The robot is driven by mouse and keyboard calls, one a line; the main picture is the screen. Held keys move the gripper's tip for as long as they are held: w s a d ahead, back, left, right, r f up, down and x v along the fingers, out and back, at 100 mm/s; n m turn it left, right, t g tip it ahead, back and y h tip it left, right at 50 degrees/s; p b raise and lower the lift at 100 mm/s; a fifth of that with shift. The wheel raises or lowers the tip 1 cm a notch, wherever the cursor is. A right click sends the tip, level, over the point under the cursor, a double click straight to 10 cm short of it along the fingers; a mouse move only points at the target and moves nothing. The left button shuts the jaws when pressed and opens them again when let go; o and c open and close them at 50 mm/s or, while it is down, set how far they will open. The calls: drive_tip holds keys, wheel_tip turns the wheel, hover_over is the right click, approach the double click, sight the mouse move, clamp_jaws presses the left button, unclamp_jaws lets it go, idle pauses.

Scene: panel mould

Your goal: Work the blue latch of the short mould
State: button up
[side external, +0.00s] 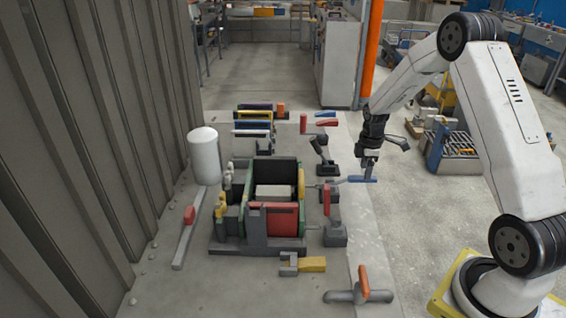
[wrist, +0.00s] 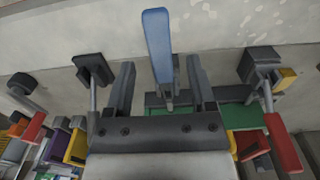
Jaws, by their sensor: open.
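The blue latch (side external: 362,179) shows as a blue handle to the right of the mould, with a thin rod running left from it. In the wrist view the blue handle (wrist: 157,45) lies between the two fingers, and I see no clear contact. My gripper (side external: 369,168) points down over the blue handle. In the wrist view my gripper (wrist: 160,75) is open, with one finger on each side of the handle. The mould (side external: 272,219) is a box with a red front panel, a green part and a pale block inside; its green part (wrist: 235,118) also shows in the wrist view.
A white cylinder (side external: 203,155) is at left by a ribbed wall.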

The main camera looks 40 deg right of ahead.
drive_tip(key=shift+f, duration=1.35)
clamp_jaws()
idle(0.5)
